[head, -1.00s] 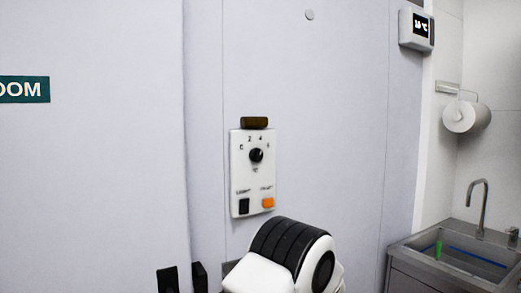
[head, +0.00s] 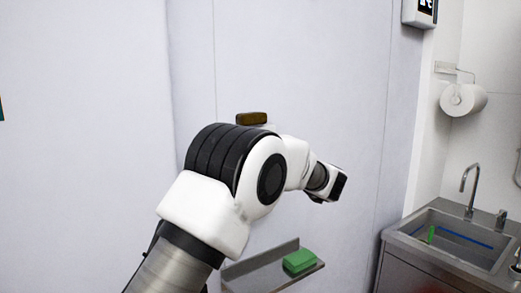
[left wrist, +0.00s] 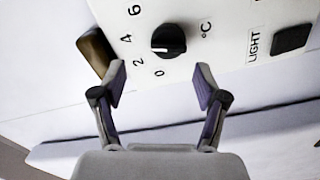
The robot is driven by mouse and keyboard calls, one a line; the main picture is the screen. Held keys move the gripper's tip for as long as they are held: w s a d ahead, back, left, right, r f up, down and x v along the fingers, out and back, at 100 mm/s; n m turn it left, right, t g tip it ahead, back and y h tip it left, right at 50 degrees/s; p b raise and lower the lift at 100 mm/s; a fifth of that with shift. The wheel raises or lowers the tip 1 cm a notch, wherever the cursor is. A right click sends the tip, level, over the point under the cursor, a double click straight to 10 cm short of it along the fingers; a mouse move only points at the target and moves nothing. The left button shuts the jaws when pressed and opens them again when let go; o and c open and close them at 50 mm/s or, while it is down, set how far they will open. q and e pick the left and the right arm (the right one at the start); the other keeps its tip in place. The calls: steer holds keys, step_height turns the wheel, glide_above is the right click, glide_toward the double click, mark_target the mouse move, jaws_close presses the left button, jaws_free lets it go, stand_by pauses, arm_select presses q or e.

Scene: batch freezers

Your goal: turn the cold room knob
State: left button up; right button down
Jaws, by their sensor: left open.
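The black cold room knob (left wrist: 168,39) sits on a white control panel (left wrist: 218,12) marked 0, 2, 4, 6 and °C. A pale mark shows on the knob's lower left side in the left wrist view; its exact setting is hard to read. My left gripper (left wrist: 160,80) is open and empty, its fingertips apart on either side below the knob in that view. No contact with the knob shows. In the head view my left arm hides the panel and knob. My right gripper is not in view.
A brown block (head: 251,118) is on the wall above the panel; it also shows near the left finger in the wrist view (left wrist: 95,50). A black LIGHT switch (left wrist: 291,39) is nearby. Below are a shelf (head: 262,258) with a green sponge (head: 299,261) and a sink (head: 397,235) at right.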

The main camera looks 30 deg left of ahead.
arm_select(q)
steer(key=shift+g, duration=0.3)
steer(key=a, duration=0.2)
steer(key=w+a+f, duration=0.1)
steer(key=a, duration=0.1)
steer(key=w+a+p, duration=0.1)
steer(key=a, duration=0.1)
steer(key=shift+w+a+f, duration=0.1)
steer(key=shift+a+f, duration=0.1)
steer(key=shift+f, duration=0.15)
steer(key=shift+d+r, duration=0.15)
steer(key=shift+d, duration=0.1)
steer(key=shift+s+d+r, duration=0.2)
steer(key=shift+d, duration=0.2)
steer(key=shift+c, duration=1.3)
steer(key=shift+s+d+r, duration=0.1)
steer(key=shift+d+r, duration=0.05)
steer(key=shift+d, duration=0.2)
steer(key=c, duration=0.9)
steer(key=shift+a, duration=0.15)
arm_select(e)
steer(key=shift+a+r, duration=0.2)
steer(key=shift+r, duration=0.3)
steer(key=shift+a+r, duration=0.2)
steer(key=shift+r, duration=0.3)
arm_select(q)
steer(key=shift+r, duration=0.1)
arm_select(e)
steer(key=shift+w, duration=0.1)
